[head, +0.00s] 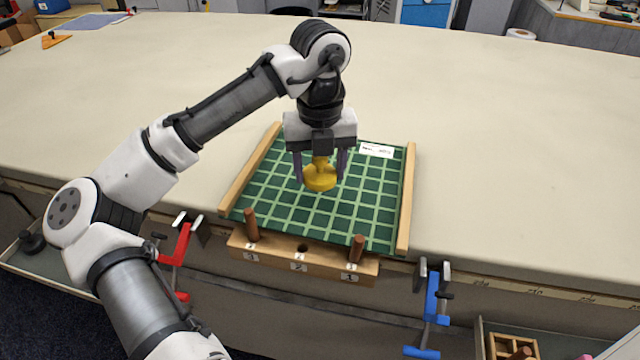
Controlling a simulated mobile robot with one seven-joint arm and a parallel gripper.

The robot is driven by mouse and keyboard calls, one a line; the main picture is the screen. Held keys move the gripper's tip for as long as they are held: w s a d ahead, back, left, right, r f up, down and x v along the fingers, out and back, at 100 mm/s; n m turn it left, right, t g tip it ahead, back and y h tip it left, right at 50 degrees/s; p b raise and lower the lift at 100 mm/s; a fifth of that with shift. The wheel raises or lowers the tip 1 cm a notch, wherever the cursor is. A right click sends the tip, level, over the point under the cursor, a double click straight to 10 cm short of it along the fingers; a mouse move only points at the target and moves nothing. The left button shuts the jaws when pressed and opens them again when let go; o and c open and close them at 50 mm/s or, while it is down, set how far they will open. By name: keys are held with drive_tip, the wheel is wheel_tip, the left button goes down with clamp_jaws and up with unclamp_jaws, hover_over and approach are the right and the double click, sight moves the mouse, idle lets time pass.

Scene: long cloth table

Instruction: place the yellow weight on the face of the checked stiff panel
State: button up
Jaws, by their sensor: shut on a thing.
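The yellow weight (320,179) is round with a narrower neck, and it is between the two fingers of my gripper (320,167). My gripper points down and is shut on the weight's upper part. The checked stiff panel (285,205) is dark green with light green lines and lies on the table's front part. The weight is over the panel's upper middle. I cannot tell whether its underside touches the panel's face. A white label (376,150) is at the panel's far right corner.
Wooden rails (407,200) flank the panel on both sides. A wooden block (300,257) with upright brown pegs (251,225) stands at its front edge. Red (181,245) and blue (432,298) clamps hang at the table edge. The cloth table (500,150) is clear to the right.

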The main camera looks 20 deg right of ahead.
sight(320, 199)
drive_tip(key=shift+f, duration=2.2)
drive_tip(key=shift+f, duration=0.2)
drive_tip(key=o, duration=1.3)
drive_tip(key=shift+r, duration=0.15)
wheel_tip(320, 199, up, 12)
drive_tip(key=shift+r, duration=0.1)
drive_tip(key=shift+s, duration=0.1)
